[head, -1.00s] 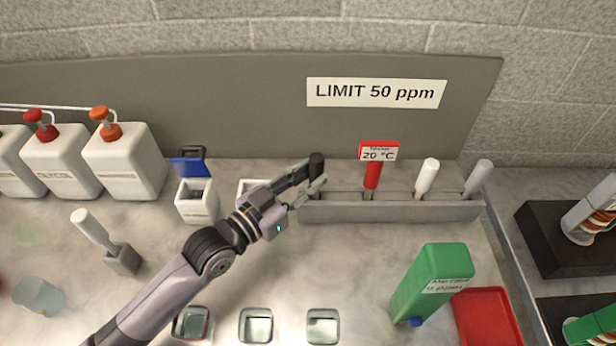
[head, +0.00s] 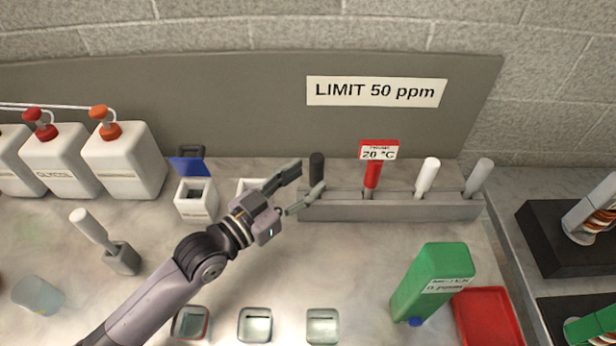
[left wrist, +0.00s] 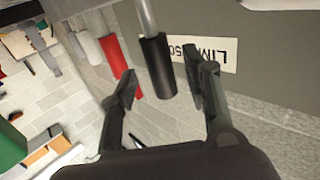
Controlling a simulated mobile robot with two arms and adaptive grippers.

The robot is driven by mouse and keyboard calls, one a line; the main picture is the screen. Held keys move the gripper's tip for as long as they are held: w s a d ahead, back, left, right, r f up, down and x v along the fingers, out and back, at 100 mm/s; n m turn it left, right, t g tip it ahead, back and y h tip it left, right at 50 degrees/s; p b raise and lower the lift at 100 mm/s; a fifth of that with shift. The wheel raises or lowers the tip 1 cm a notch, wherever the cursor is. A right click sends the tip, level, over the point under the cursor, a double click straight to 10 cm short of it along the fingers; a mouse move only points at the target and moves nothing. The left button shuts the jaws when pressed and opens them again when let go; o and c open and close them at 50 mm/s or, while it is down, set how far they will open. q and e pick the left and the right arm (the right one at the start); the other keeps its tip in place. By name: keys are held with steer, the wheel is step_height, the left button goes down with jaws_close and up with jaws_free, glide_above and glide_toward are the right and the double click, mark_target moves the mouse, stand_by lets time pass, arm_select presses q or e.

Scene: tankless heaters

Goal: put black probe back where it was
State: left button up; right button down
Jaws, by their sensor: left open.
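The black probe (head: 316,168) stands upright at the left end of the grey rack (head: 400,210). My left gripper (head: 308,184) is open, with its fingers just left of the probe and apart from it in the head view. In the left wrist view the black probe (left wrist: 157,68) shows between and beyond the open fingers (left wrist: 162,90), its grey shaft running to the top edge. The probe's lower end is hidden in the rack in the head view. My right gripper is not in view.
A red probe tagged 20 °C (head: 372,172), a white probe (head: 427,177) and a grey probe (head: 478,176) stand in the same rack. A green bottle (head: 430,282) and a red tray (head: 486,318) are at front right. A white container with blue lid (head: 196,200) stands behind my arm.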

arm_select(q)
steer(key=b+v, duration=0.1)
steer(key=v, duration=0.9)
steer(key=shift+s+a, duration=0.15)
steer(key=shift+r, duration=0.1)
